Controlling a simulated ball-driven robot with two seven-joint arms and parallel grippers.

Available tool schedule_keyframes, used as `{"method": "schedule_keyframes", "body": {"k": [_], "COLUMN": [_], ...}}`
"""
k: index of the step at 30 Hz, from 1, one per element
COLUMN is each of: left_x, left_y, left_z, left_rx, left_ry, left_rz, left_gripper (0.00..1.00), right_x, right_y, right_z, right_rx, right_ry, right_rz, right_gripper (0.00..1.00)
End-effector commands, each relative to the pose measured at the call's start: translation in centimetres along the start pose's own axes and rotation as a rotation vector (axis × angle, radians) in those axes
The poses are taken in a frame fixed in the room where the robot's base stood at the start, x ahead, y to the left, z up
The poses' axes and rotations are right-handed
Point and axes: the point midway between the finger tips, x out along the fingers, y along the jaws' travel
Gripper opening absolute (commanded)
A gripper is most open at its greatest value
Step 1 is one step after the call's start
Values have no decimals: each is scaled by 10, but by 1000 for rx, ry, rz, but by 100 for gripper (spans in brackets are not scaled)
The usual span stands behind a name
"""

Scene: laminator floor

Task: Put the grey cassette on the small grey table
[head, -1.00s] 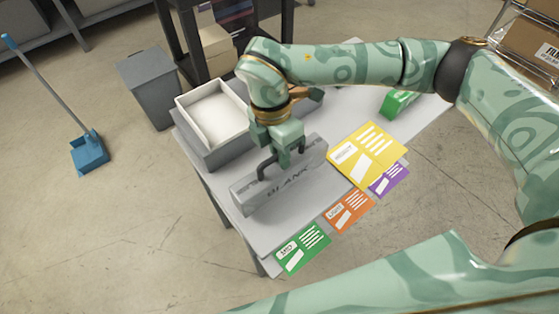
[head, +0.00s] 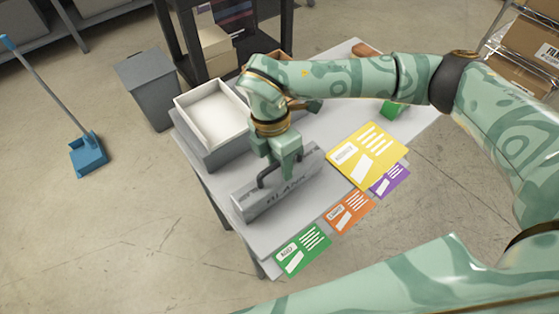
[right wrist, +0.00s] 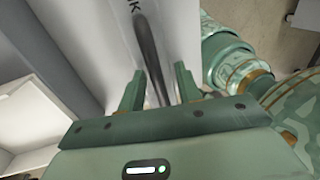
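The grey cassette (head: 285,196), marked BLANK, rests on the small grey table (head: 322,132) near its front left edge. Its dark handle (head: 268,176) is on its upper side. My right gripper (head: 287,172) is at the handle from above. In the right wrist view, the fingers (right wrist: 158,85) stand on either side of the handle (right wrist: 150,50), with gaps showing, so the gripper looks open around it. Part of the handle is hidden by the gripper in the head view. My left gripper is not in view.
A white tray (head: 241,95) on a grey base stands behind the cassette. Yellow (head: 366,154), orange (head: 349,213), purple (head: 389,180) and green (head: 302,249) cards lie along the front edge. A grey bin (head: 148,87) and blue dustpan (head: 88,155) stand left.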

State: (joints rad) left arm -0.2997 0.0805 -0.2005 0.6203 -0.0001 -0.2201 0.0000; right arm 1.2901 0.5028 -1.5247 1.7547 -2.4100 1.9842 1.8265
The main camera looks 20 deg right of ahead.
Motion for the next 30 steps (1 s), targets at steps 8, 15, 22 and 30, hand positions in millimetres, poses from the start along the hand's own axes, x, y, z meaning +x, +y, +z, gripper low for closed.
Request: {"method": "schedule_keyframes", "body": {"k": [8, 15, 22, 30], "left_x": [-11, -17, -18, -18], "left_y": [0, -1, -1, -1], "left_z": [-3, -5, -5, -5], "left_rx": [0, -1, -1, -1], "left_ry": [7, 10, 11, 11], "left_rz": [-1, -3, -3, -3], "left_gripper": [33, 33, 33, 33], "right_x": [-56, -105, -120, -119], "right_y": [1, 0, 0, 0], "right_z": [0, 0, 0, -1], "right_rx": [0, 1, 0, -6], "right_ry": [-1, -1, 0, 5], "right_rz": [8, 5, 2, 1], "right_gripper": [34, 34, 34, 34]}}
